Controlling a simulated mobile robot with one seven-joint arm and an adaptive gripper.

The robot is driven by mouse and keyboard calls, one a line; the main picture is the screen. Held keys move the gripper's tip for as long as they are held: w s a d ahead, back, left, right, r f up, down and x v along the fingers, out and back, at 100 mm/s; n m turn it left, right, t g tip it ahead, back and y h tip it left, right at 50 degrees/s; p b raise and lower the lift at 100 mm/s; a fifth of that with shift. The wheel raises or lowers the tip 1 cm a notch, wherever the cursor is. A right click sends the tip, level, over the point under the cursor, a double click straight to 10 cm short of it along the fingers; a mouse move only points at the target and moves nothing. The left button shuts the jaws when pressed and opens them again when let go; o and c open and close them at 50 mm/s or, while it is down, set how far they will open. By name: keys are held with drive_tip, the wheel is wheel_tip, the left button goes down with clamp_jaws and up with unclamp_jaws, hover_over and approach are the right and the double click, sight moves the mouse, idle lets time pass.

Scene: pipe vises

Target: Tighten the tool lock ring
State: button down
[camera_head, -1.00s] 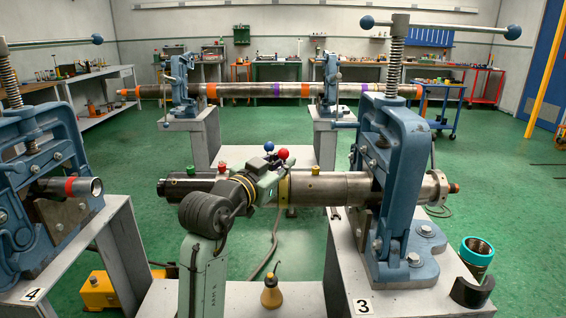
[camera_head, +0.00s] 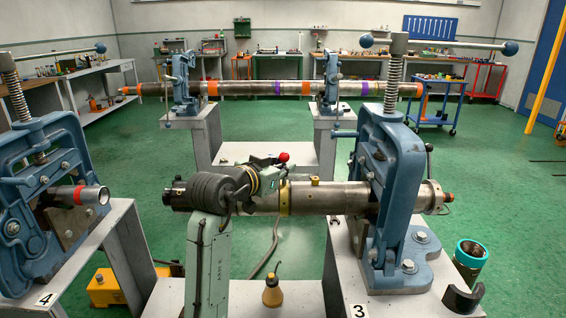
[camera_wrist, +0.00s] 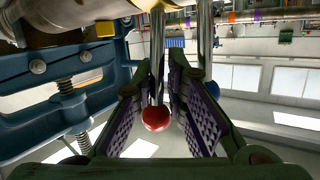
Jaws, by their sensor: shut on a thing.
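The tool is a steel cylinder (camera_head: 325,192) lying level through the blue vise (camera_head: 385,190), with a yellow ring (camera_head: 285,197) around it. I cannot tell for sure which band is the lock ring. A lever ends in a red ball (camera_head: 284,157), above the cylinder near the yellow ring. In the wrist view the red ball (camera_wrist: 156,118) and its steel rod lie between my gripper's (camera_wrist: 165,85) purple-padded fingers, which are shut on this lever. A second rod with a blue ball (camera_wrist: 212,90) stands behind the right finger. My gripper (camera_head: 276,162) partly hides the levers in the head view.
A second vise (camera_head: 45,200) holding a red-banded pipe (camera_head: 75,195) stands left. A teal-rimmed cup (camera_head: 470,260) and a dark curved block (camera_head: 463,300) are at right. A long pipe (camera_head: 250,88) spans the back.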

drive_tip(key=shift+d+r, duration=0.1)
drive_tip(key=shift+d, duration=0.15)
drive_tip(key=c, duration=1.7)
unclamp_jaws()
drive_tip(key=shift+s+a, duration=0.1)
drive_tip(key=shift+s+a, duration=0.2)
drive_tip(key=shift+v, duration=3.6)
drive_tip(key=shift+d, duration=0.15)
drive_tip(key=shift+c, duration=0.3)
